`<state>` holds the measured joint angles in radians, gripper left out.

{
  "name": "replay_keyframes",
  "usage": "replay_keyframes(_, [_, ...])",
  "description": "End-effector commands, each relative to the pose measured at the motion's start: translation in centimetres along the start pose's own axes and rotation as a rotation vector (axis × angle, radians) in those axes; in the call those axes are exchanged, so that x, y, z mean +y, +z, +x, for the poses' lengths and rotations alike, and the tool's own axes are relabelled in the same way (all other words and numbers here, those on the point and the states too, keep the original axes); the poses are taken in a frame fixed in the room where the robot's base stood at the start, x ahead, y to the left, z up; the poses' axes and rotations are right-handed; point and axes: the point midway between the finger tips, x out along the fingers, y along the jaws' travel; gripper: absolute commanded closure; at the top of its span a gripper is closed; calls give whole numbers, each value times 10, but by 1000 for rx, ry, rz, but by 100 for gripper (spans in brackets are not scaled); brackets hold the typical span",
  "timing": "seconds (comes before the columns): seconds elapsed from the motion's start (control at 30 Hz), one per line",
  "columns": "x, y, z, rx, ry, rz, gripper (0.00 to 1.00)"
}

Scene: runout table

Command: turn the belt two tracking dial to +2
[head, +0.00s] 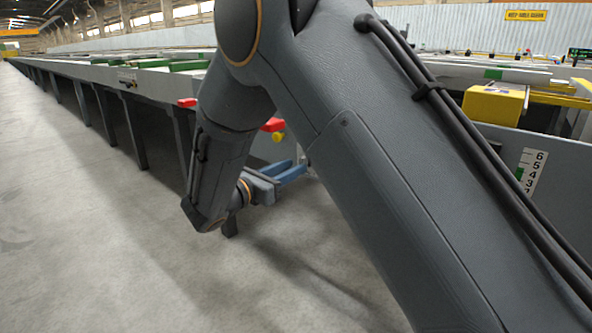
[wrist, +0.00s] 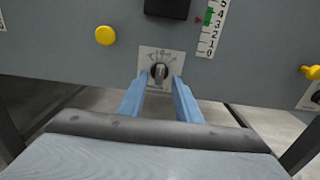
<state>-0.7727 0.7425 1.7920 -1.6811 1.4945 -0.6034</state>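The plate's marks are too small to read. My gripper (wrist: 158,82) has its two blue fingers apart, one on each side of the knob's lower part; I cannot tell whether they touch it. In the head view my gripper (head: 292,172) is at the table's side, partly behind my arm. The dial is hidden there.
A yellow knob (wrist: 105,35) is left of the dial, a black box (wrist: 167,8) above it, and a numbered scale (wrist: 213,30) at upper right. Another yellow knob (wrist: 311,72) is at the right edge. In the head view, open concrete floor (head: 80,230) lies left of the table.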

Motion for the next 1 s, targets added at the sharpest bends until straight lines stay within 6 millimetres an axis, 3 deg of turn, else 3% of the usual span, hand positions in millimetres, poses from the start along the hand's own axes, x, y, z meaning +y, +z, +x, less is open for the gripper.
replay_keyframes(0.2, [1,-1,22,0,1,1,70])
replay_keyframes(0.53, [1,0,26,0,2,1,70])
replay_keyframes(0.73, [1,0,26,0,2,1,100])
replay_keyframes(1.0, [0,0,25,0,1,14,100])
